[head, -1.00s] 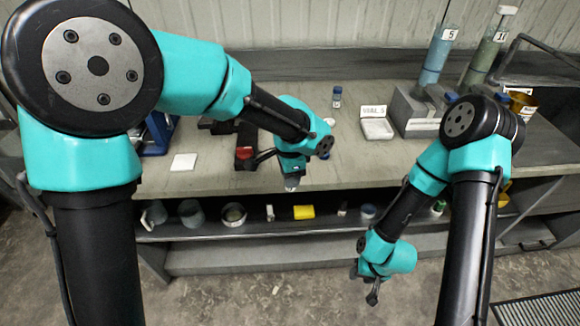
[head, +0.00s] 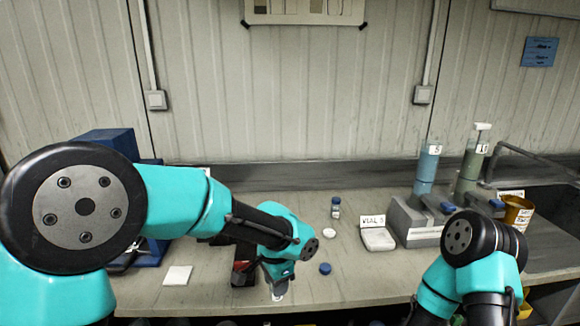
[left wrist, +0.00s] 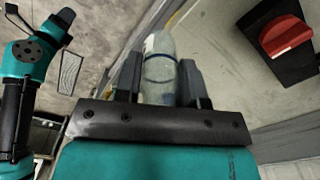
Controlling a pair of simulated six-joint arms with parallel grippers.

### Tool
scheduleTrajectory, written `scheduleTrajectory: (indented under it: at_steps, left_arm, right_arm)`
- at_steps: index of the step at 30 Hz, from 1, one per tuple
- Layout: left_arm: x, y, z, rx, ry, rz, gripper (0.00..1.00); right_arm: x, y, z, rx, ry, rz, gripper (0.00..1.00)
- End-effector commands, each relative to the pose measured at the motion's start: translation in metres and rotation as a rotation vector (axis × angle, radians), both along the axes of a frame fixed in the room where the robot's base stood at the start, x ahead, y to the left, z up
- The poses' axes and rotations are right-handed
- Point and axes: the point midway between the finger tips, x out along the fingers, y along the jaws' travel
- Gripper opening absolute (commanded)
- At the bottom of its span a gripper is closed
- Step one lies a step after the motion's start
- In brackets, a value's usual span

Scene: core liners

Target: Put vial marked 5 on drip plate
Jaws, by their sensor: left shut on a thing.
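My left gripper (head: 278,288) is above the front part of the bench, left of the loose blue cap. In the left wrist view its two dark fingers (left wrist: 157,80) are shut on a clear vial (left wrist: 160,65) with a pale label; no number on it is readable. The drip plate is likely the white square dish (head: 379,240) at the right, behind which stands a card reading VIAL 5 (head: 373,221). The held vial is apart from this dish. My right gripper is outside the head view; its tip (left wrist: 65,15) seems to show in the left wrist view, jaws unclear.
A small blue-capped vial (head: 336,208) stands behind a round white dish (head: 328,233). A loose blue cap (head: 325,268) lies nearby. A white square (head: 177,275) lies at the left. A red switch (left wrist: 285,35) shows in the wrist view.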

Motion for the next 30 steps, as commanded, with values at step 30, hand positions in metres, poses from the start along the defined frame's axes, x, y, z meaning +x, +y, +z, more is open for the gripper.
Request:
scheduleTrajectory:
  at_steps: [30]
  left_arm:
    - [0.049, 0.175, 0.088, 0.000, 0.003, 1.046, 0.14]
  right_arm:
    - [0.000, 0.000, 0.000, 0.000, 0.000, 0.000, 0.43]
